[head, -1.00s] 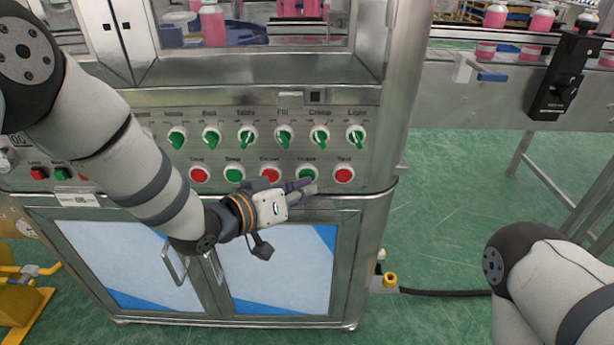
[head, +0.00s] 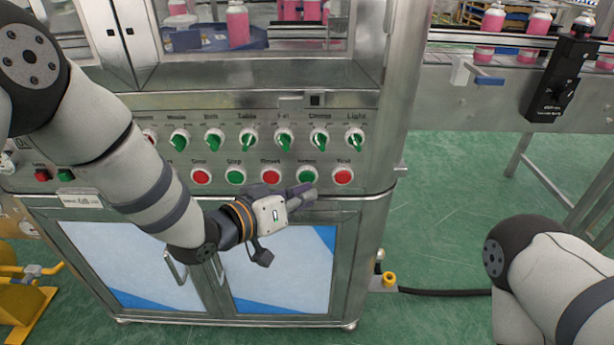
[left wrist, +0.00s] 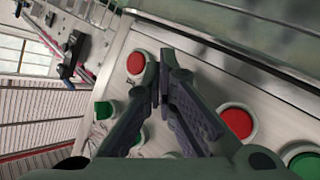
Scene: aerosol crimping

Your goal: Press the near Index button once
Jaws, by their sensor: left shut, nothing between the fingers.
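The Index button (head: 308,175) is a round green button in a white ring, in the lower row of the machine's front panel, between two red buttons. Its small label is blurred. My left gripper (head: 308,194) is shut and empty. Its fingertips are just below the green button in the head view and look a little apart from it. My right gripper is out of view; only part of my right arm shows.
A red button (head: 343,176) is right of the Index button and another red one (head: 271,176) is left. Green-handled knobs (head: 319,139) stick out above. A cabinet (head: 280,270) is below. A conveyor (head: 470,95) with pink bottles runs at right, over open green floor.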

